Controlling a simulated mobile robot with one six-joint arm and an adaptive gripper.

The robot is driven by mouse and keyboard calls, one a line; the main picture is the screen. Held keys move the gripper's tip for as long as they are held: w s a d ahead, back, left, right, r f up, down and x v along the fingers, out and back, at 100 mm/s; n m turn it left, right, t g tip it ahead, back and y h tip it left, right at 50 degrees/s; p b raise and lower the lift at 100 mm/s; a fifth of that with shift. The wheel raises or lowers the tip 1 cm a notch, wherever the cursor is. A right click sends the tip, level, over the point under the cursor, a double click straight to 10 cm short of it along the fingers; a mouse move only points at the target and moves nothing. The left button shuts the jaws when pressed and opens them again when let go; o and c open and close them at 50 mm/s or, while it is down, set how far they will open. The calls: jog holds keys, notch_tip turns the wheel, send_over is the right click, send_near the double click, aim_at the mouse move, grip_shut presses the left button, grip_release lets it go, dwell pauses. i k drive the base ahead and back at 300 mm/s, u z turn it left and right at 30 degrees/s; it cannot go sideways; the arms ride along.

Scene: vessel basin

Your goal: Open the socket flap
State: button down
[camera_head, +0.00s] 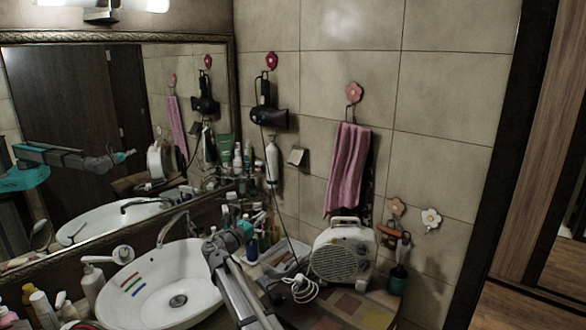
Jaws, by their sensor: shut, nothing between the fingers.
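The socket (297,157) is a small beige square on the tiled wall, right of the white spray bottle. Its flap looks tilted out from the wall, but it is too small to tell how far it stands open. My arm reaches up from the bottom edge over the basin's right side. My gripper (245,229) is at its far end, small and partly hidden by my wrist. It is shut and empty, below and left of the socket, apart from it in the picture.
A white basin (125,306) with a faucet stands left. Several bottles crowd the shelf under the mirror (70,95). A hair dryer (268,118) hangs left of the socket, its cord trailing down. A pink towel (347,170) and fan heater (341,258) are right.

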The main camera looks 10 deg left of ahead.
aim_at(295, 157)
jog(key=i, duration=0.9)
